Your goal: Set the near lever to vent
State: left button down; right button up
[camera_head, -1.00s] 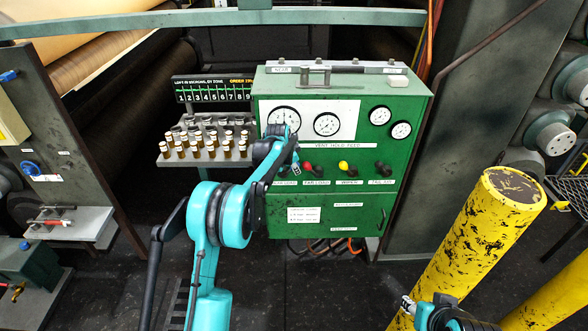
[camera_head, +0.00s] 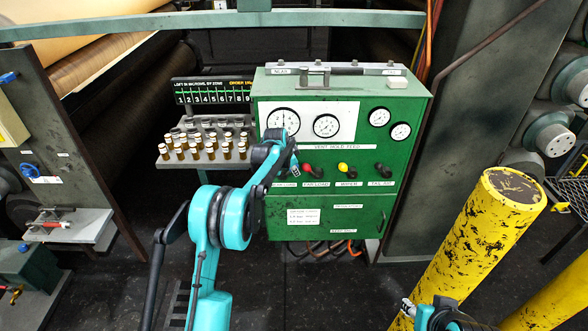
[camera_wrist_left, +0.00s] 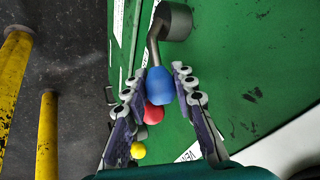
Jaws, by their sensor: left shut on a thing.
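My left gripper (camera_head: 293,166) is at the leftmost lever on the front of the green control cabinet (camera_head: 345,215). In the left wrist view its two fingers (camera_wrist_left: 158,78) are on either side of the lever's blue knob (camera_wrist_left: 161,87), shut on it. The bent metal stem (camera_wrist_left: 153,45) runs from the knob to a grey round hub (camera_wrist_left: 175,22). In the head view my gripper and arm hide most of this lever. A "VENT HOLD FEED" label (camera_head: 345,148) runs above the lever row. My right gripper (camera_head: 407,306) is low at right, away from the cabinet; its jaw opening is unclear.
Levers with red (camera_head: 308,168), yellow (camera_head: 342,167) and black (camera_head: 380,169) knobs stand to the right of the held one, the red close by. Gauges (camera_head: 326,125) sit above. A sample shelf (camera_head: 200,161) is at left, a yellow post (camera_head: 475,245) at right.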

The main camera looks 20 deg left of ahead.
pick_arm(q)
jog(key=h, duration=0.1)
jog(key=a+h, duration=0.1)
jog(key=a+r+n+t+h, duration=0.1)
jog(key=shift+s+b, duration=0.25)
jog(key=shift+b, duration=0.05)
jog(key=s+a+f+n+t+h+b, duration=0.1)
jog(key=a+n+t+h+b, duration=0.3)
jog(key=h+b, duration=0.5)
jog(key=s+a+t, duration=0.1)
jog(key=a, duration=0.1)
jog(key=shift+a+f+t, duration=0.2)
jog(key=shift+a+t, duration=0.1)
jog(key=shift+a, duration=0.1)
jog(key=c, duration=1.5)
grip_release()
